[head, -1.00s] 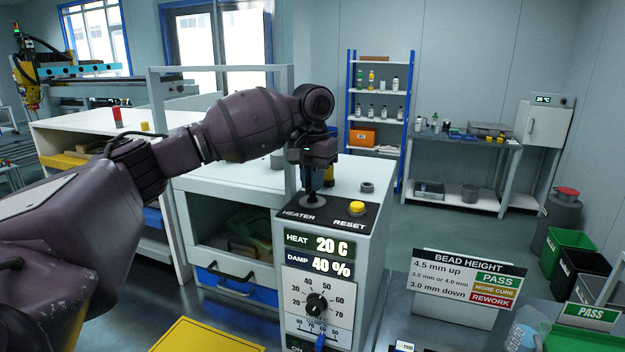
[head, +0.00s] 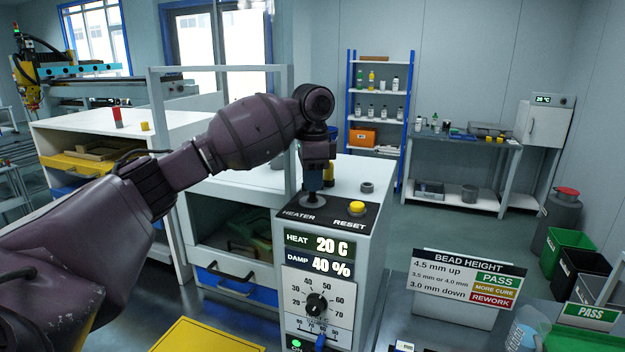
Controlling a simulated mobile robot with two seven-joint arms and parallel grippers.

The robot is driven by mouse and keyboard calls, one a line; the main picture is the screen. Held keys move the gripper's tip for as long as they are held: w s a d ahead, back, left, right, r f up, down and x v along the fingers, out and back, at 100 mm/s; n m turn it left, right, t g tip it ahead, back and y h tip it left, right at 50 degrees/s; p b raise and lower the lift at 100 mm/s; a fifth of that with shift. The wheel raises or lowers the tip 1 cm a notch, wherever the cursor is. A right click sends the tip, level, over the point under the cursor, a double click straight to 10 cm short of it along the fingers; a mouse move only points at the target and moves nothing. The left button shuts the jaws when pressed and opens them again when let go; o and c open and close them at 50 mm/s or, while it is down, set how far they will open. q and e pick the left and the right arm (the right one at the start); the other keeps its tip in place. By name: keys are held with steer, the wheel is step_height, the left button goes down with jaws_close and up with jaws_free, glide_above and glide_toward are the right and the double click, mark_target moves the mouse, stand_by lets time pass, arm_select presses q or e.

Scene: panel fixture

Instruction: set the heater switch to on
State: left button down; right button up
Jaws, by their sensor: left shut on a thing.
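The heater switch sits in a round grey base (head: 313,200) on the black top plate of the control box, behind the HEATER label. My left gripper (head: 316,186) points straight down over this base, its fingers shut on the switch lever, which is mostly hidden by them. The control box (head: 290,300) displays HEAT 20 C and DAMP 40 %. A green lamp (head: 297,343) glows at its lower left, by a label cut off at the picture's edge. My right gripper is not in view.
A yellow RESET button (head: 357,208) stands just right of the switch. A dial (head: 317,303) and a blue lever (head: 320,341) are on the box's front. A bead height sign (head: 468,280) stands to the right. A grey ring (head: 367,187) lies behind on the white bench.

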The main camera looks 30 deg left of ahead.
arm_select(q)
steer(key=m, duration=0.5)
steer(key=shift+m, duration=0.4)
steer(key=shift+r, duration=0.1)
stand_by(0.3)
steer(key=c, duration=1.2)
jaws_free()
steer(key=shift+o, duration=0.2)
step_height(320, 180, up, 11)
steer(key=shift+f, duration=0.2)
